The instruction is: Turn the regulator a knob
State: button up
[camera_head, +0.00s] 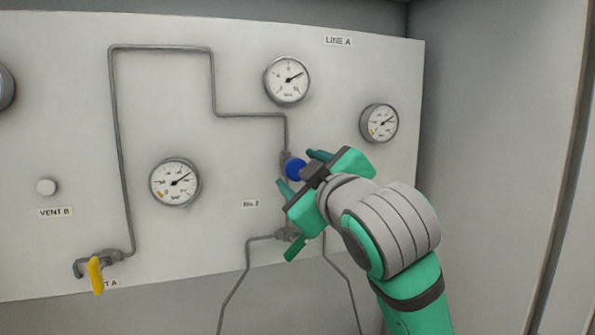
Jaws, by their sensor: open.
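A blue knob (295,168) sits on the pipe fitting below the upper gauge, on the white panel. It appears to be the regulator knob, but no label for it is readable. My gripper (302,172) is open, with its green fingers pointing at the panel. One finger shows at the lower left of the knob and the other at its upper right. The knob shows between them, partly hidden by the gripper body. I cannot tell whether the fingers touch it.
Gauges (287,80) (379,122) (175,182) stand out from the panel (60,120) around my arm. A green valve handle (295,248) is just below my gripper. A yellow handle (96,275) and a white vent knob (46,187) are at left. Grey pipes (162,47) run along the panel.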

jog(key=v, duration=0.9)
jog(key=shift+w, duration=0.1)
